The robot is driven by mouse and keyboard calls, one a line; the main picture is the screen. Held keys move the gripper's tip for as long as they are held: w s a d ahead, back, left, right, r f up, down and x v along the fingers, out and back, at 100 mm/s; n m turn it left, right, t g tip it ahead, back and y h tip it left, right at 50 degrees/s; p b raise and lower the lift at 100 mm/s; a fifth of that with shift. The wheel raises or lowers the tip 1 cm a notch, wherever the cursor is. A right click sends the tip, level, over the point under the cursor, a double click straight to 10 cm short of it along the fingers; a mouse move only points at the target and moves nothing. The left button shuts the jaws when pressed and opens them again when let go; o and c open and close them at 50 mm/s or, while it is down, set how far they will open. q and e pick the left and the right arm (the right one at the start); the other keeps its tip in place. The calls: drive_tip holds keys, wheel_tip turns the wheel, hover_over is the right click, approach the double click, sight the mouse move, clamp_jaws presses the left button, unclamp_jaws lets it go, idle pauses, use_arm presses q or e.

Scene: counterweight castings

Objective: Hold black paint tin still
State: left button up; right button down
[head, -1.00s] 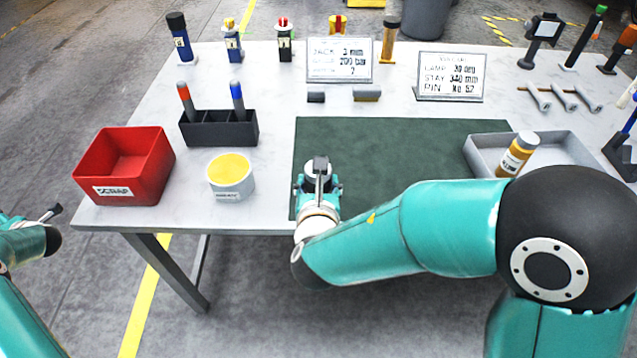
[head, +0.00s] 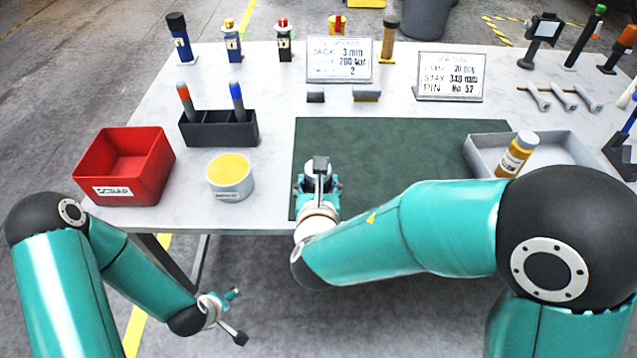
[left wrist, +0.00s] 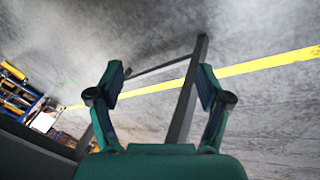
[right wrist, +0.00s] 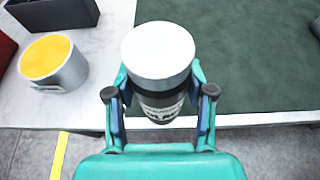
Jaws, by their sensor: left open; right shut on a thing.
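The black paint tin (right wrist: 160,75) has a white lid and a pale label. In the right wrist view it stands between the fingers of my right gripper (right wrist: 160,105), which is shut on it at the near edge of the green mat. My left gripper (head: 237,315) is open and empty, below the table's front edge. In the left wrist view its spread fingers (left wrist: 160,95) have only floor and a table leg beyond them.
On the table (head: 270,215), a red scrap bin (head: 100,170) and a white tin with yellow top (head: 231,178) stand left of the green mat (head: 400,150). A black pen holder (head: 215,130) is behind them. A grey tray (head: 560,155) with an amber bottle (head: 517,155) is at right.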

drive_tip(key=shift+r, duration=0.1)
use_arm(q)
drive_tip(key=s+d+m+g+h, duration=0.3)
drive_tip(key=s+d+m, duration=0.5)
drive_tip(key=d, duration=0.3)
drive_tip(key=shift+r+g+h, duration=0.3)
drive_tip(key=shift+r+g, duration=0.05)
drive_tip(key=shift+g, duration=0.15)
use_arm(e)
drive_tip(key=w+d, duration=0.2)
drive_tip(key=d, duration=0.8)
drive_tip(key=w+d, duration=0.2)
drive_tip(key=d, duration=0.7)
drive_tip(key=shift+d, duration=0.4)
use_arm(q)
drive_tip(key=shift+c, duration=0.4)
